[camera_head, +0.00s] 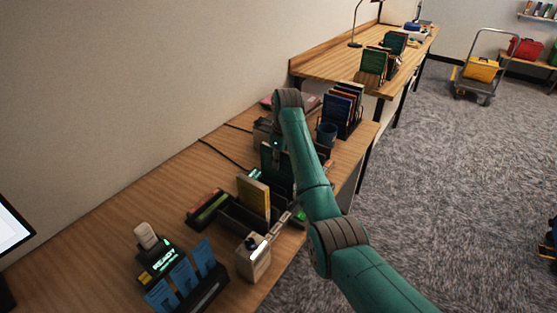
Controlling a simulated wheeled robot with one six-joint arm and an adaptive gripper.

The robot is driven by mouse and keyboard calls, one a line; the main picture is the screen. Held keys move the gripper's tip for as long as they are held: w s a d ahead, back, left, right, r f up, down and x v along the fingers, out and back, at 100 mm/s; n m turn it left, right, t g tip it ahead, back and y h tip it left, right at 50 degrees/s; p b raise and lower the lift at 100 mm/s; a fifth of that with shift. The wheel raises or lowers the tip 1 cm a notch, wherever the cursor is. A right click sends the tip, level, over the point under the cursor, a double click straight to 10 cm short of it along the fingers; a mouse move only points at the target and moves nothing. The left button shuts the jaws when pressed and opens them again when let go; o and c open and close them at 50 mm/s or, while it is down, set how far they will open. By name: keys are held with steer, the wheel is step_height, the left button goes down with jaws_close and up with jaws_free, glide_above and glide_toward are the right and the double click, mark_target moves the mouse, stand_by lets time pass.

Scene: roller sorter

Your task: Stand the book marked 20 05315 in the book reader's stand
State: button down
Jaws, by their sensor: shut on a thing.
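My gripper (276,147) is at the far end of my teal arm, pointing down over the desk and partly hidden by the arm. It is shut on a dark green book (272,163), which is upright. No marking is readable on it, so I cannot tell if it is 20 05315. Just in front is a black stand or tray (236,217) with a yellow book (254,197) upright in it. I cannot tell whether this is the reader's stand. A small device (160,262) with a lit READY display stands nearer, at lower left.
Blue cards (185,283) stand in a black holder in front. A beige box (254,259) is at the desk's front edge. Behind my gripper are a dark mug (327,134) and a rack of books (343,110). Bare desk (110,220) lies at left.

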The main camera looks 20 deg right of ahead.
steer(key=shift+f, duration=0.1)
steer(key=c, duration=1)
jaws_free()
steer(key=r, duration=0.7)
steer(key=shift+s+d+r, duration=0.25)
steer(key=shift+s+d, duration=0.05)
steer(key=shift+s, duration=0.05)
